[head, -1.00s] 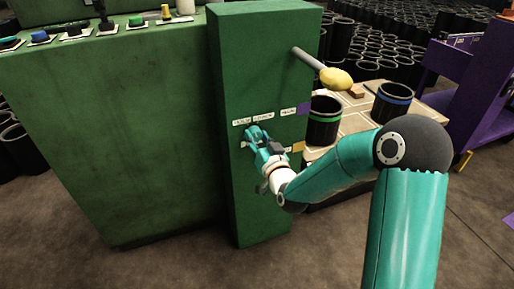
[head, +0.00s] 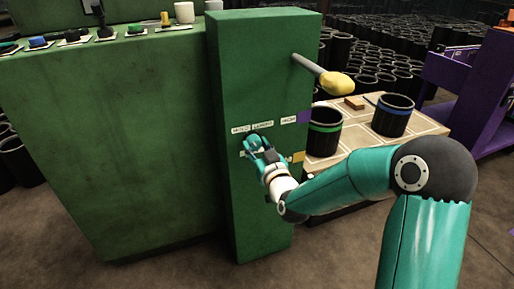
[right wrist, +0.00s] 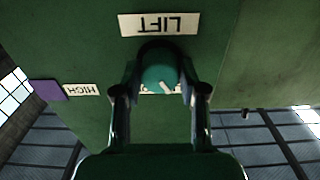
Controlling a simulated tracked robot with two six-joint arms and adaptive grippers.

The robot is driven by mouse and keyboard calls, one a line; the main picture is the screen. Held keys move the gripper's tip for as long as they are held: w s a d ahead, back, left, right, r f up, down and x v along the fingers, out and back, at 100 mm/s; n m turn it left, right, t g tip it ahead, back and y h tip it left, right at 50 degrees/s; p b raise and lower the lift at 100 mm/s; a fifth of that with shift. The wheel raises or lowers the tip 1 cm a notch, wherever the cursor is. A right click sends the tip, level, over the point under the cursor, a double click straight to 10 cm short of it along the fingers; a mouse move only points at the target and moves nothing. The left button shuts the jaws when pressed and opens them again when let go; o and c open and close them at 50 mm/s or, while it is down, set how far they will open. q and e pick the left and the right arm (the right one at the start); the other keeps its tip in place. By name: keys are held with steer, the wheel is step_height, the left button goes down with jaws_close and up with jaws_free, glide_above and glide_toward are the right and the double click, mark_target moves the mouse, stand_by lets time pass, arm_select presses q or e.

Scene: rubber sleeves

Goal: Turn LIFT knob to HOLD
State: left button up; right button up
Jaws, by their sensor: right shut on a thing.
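The LIFT knob (right wrist: 160,72) is a round teal knob with a white pointer mark on the front of the green column (head: 262,75). My right gripper (right wrist: 160,88) is shut on it, one finger on each side; in the head view the gripper (head: 254,144) covers the knob. The wrist view is upside down, with the LIFT label (right wrist: 160,25) above the knob. There the pointer slants down and slightly right, near a partly covered label. The HOLD label (head: 240,129), LOWER label (head: 263,126) and HIGH label (head: 289,119) show in the head view. My left gripper is out of view.
A grey lever with a yellow grip (head: 337,83) sticks out of the column above my right arm. A tiled table (head: 352,136) right of the column holds a green-banded sleeve (head: 324,132) and a blue-banded sleeve (head: 392,116). A purple frame (head: 470,100) stands farther right.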

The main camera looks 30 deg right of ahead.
steer(key=o, duration=1.1)
steer(key=shift+o, duration=0.2)
steer(key=v, duration=0.7)
steer(key=shift+s, duration=0.25)
steer(key=shift+f, duration=0.1)
